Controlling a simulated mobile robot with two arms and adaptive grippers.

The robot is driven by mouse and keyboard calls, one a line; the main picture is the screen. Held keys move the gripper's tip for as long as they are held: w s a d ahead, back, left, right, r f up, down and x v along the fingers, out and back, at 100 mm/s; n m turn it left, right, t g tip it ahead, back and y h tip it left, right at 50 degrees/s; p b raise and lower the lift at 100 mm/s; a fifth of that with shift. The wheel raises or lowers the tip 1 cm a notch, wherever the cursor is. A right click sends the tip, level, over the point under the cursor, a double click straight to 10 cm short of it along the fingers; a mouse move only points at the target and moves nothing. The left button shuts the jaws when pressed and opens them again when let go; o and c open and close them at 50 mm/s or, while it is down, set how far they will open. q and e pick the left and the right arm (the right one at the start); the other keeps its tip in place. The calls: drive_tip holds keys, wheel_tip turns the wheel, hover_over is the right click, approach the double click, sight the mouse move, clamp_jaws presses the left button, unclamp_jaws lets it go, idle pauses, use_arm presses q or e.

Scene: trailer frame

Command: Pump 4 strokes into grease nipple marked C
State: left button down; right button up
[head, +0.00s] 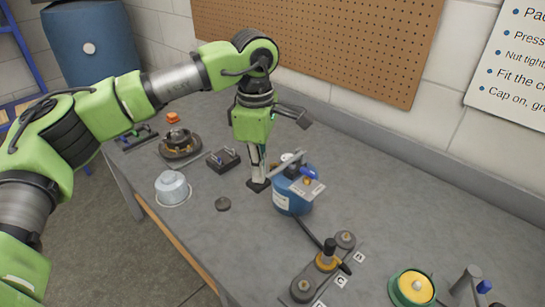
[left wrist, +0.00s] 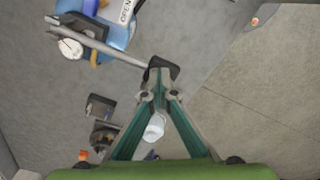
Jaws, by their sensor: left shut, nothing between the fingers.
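The blue grease pump (head: 288,198) stands on the bench with a grey lever (head: 287,165) on top; in the left wrist view the lever (left wrist: 112,50) crosses towards my fingertips. A black hose (head: 309,232) runs from the pump to the nipple block (head: 315,275). An upright black-and-brass fitting (head: 328,252) stands on the block, near the tag marked C (head: 341,281); which nipple it sits on is unclear. My left gripper (head: 258,184) is shut and empty, pointing down left of the pump. Its tips (left wrist: 160,70) overlap the lever's end; contact is unclear. My right gripper is out of view.
A green-rimmed round dish (head: 413,288) stands at the front right. The bench right of the pump is mostly clear.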

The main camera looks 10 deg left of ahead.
use_arm(q)
drive_tip(key=shift+f+b, duration=0.7)
drive_tip(key=shift+f, duration=0.4)
wheel_tip(320, 180, up, 12)
drive_tip(key=p, duration=0.8)
drive_tip(key=shift+w+d+r, duration=0.15)
drive_tip(key=shift+w+d, duration=0.15)
drive_tip(key=shift+w, duration=0.1)
